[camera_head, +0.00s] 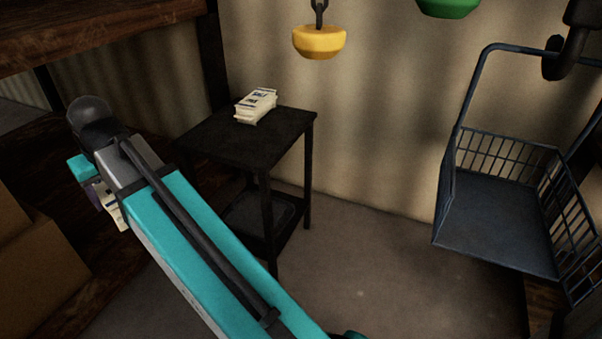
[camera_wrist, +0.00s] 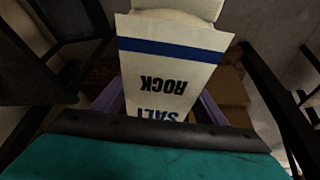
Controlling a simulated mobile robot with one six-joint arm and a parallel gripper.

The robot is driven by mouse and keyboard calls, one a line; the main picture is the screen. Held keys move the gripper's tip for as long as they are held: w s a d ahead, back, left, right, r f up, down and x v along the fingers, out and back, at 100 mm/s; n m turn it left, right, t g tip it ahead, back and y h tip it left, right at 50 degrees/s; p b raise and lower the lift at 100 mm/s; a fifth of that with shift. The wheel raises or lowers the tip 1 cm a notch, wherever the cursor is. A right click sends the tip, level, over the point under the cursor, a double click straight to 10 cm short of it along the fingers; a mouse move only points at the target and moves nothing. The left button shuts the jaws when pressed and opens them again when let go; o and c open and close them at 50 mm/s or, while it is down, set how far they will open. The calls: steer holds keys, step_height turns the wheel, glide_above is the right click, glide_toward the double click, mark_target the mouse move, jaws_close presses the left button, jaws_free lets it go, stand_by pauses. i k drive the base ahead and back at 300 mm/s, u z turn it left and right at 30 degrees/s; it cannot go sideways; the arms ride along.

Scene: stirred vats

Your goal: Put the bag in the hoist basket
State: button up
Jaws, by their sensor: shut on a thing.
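A white bag with a blue stripe and the words ROCK SALT (camera_wrist: 165,75) fills the middle of the wrist view, upside down in the picture. My gripper (camera_wrist: 155,108) is shut on it, with purple-grey fingers at its two sides. In the head view a small part of the held bag (camera_head: 112,208) shows beside my teal arm at the left; the arm hides the rest. The hoist basket (camera_head: 495,225), dark blue metal with mesh sides and a flat floor, hangs at the right, far from my gripper. Its visible floor is empty.
A yellow weight (camera_head: 319,42) and a green one (camera_head: 447,6) hang above. Cardboard boxes (camera_head: 40,255) are at the left.

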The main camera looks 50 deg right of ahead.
mark_target(492, 216)
steer(key=z, duration=0.45)
steer(key=k, duration=0.75)
steer(key=z, duration=0.25)
steer(key=i, duration=0.7)
steer(key=z, duration=0.05)
